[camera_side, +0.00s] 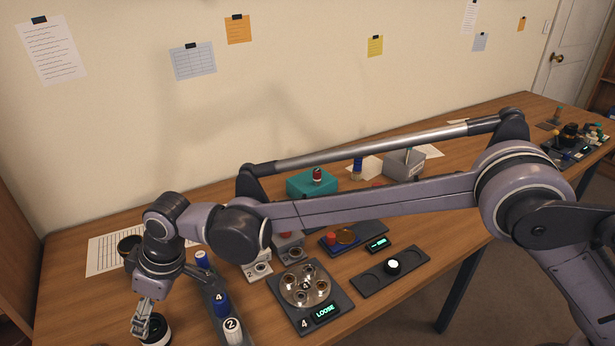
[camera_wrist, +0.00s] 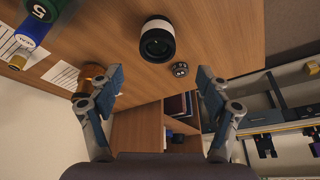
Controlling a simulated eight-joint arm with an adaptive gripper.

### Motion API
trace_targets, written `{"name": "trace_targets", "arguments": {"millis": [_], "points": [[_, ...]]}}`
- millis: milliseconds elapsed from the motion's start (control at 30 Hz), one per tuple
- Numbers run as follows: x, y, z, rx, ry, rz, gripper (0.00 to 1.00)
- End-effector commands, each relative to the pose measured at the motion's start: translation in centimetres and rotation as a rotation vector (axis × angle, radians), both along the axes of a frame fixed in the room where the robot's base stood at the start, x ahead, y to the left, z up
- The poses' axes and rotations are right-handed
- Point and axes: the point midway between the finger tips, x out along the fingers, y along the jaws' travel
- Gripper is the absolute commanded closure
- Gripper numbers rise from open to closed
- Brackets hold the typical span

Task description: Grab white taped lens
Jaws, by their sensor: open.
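The white taped lens (camera_wrist: 157,40), a black cylinder with a white band, stands on the wooden table at top centre in the wrist view. In the side view the lens (camera_side: 156,331) is at the bottom left, partly hidden behind my gripper (camera_side: 143,318). In the wrist view my gripper (camera_wrist: 160,74) is open, its two fingers wide apart with nothing between them. The lens lies ahead of the fingertips, roughly centred between them.
A small dark dial (camera_wrist: 180,70) lies beside the lens. A rack with numbered blue and white cylinders (camera_side: 221,303) stands to its right in the side view. A round plate fixture marked LOOSE (camera_side: 306,286) is farther right. The table edge is near the lens.

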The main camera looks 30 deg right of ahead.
Motion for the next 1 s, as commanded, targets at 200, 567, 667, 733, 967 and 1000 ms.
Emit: {"name": "trace_targets", "arguments": {"millis": [200,567,667,733,967,1000], "points": [[0.8,1.0,-3.0,0.000,0.000,0.000,0.23],[1.4,1.7,-5.5,0.000,0.000,-0.001,0.23],[1.8,2.0,-6.8,0.000,0.000,-0.002,0.23],[2.1,2.2,-7.7,0.000,0.000,-0.001,0.23],[2.5,2.8,-9.5,0.001,-0.001,-0.002,0.23],[2.5,2.8,-9.6,0.001,-0.001,-0.002,0.23]]}}
